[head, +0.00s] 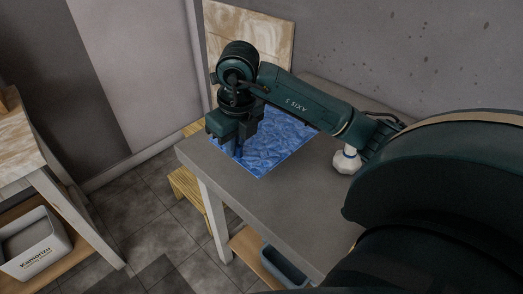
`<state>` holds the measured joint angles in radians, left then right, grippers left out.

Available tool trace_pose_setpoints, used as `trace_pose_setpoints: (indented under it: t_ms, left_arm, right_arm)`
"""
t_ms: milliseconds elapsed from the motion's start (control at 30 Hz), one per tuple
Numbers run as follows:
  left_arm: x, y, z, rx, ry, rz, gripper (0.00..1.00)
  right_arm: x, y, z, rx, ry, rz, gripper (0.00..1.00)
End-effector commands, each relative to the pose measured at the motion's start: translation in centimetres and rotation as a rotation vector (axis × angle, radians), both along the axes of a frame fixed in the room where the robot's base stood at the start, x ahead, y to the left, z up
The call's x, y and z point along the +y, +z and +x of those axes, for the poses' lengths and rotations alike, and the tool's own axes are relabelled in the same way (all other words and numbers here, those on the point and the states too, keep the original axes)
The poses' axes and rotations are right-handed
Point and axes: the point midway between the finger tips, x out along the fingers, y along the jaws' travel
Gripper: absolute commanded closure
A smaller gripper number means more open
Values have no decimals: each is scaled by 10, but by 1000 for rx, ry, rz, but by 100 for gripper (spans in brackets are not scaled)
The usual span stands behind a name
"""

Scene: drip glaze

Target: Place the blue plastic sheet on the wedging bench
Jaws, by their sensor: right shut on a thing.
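The blue plastic sheet (284,146) looks crinkled and shiny. It lies flat over the far left part of the grey bench (262,202), which I take for the wedging bench. My right gripper (239,154) points down at the sheet's left edge and is shut on the sheet. The gripper and my arm hide part of the sheet's left and far sides. I cannot tell whether the gripped edge is lifted off the bench top. My left gripper is not in view.
A white faceted object (346,160) stands on the bench right of the sheet. A wooden board (272,33) leans on the wall behind. A grey-blue bin (284,264) sits on the lower shelf. A wood-topped table (18,150) with a white bin (36,244) stands left, across open floor.

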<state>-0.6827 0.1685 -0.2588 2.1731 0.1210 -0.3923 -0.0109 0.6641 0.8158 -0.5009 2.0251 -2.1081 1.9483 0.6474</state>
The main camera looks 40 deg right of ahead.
Motion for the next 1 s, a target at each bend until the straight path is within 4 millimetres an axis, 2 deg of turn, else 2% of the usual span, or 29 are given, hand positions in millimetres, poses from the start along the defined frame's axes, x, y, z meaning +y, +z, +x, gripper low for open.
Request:
trace_pose_setpoints:
  t_ms: [100, 200, 433, 633, 1000]
  left_arm:
    - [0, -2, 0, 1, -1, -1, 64]
    - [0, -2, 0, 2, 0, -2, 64]
    - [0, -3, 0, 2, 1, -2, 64]
    - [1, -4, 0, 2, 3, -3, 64]
    - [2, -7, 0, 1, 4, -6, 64]
  right_arm:
    - [0, -26, -2, 8, 0, 1, 100]
    - [1, -42, -1, 5, 2, 2, 100]
    - [0, -61, -1, 4, 2, 0, 100]
    - [0, -88, -1, 4, 2, 1, 100]
    - [0, -94, 0, 1, 4, 0, 100]
